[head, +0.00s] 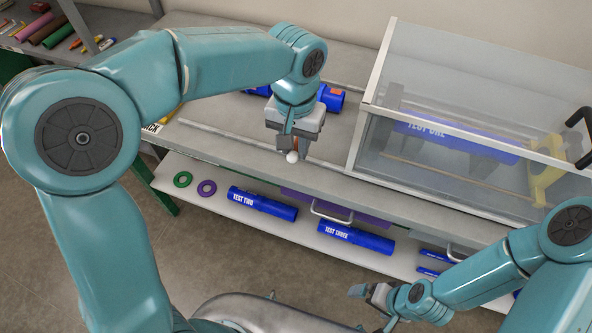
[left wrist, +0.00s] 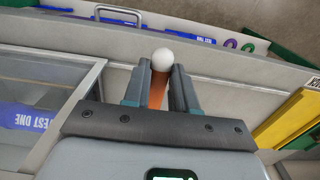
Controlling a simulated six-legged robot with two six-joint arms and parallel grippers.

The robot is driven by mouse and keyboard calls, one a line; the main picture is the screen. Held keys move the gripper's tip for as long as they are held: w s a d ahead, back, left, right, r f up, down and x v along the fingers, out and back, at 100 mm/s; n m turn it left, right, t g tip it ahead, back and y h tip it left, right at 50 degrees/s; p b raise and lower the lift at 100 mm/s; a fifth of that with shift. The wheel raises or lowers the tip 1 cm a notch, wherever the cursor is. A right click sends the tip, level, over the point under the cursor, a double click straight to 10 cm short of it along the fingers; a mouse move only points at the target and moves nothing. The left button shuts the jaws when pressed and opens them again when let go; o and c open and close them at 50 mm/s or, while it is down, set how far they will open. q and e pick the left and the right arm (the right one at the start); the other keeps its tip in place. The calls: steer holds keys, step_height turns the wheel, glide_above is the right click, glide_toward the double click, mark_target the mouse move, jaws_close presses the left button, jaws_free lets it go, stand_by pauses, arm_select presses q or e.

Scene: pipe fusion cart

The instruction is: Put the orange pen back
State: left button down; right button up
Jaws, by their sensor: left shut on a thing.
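My left gripper (head: 292,148) is shut on the orange pen, above the front part of the cart top. In the left wrist view the gripper (left wrist: 160,75) has the orange pen (left wrist: 158,92) between its fingers. The pen's white round end (left wrist: 162,59) sticks out past the fingertips; it also shows as a white ball (head: 292,156) in the head view.
A clear box (head: 440,172) with a blue TEST ONE pipe (head: 455,138) stands right of the left gripper. The lower shelf holds TEST TWO (head: 262,203) and TEST THREE (head: 355,238) pipes, plus green (head: 182,179) and purple (head: 207,188) rings. The cart top left of the gripper is mostly clear.

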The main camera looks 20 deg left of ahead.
arm_select(q)
step_height(320, 180, down, 10)
steer(key=shift+r, duration=0.2)
steer(key=shift+f+b, duration=0.6)
steer(key=shift+f, duration=0.05)
steer(key=c, duration=0.9)
jaws_free()
steer(key=shift+r, duration=0.1)
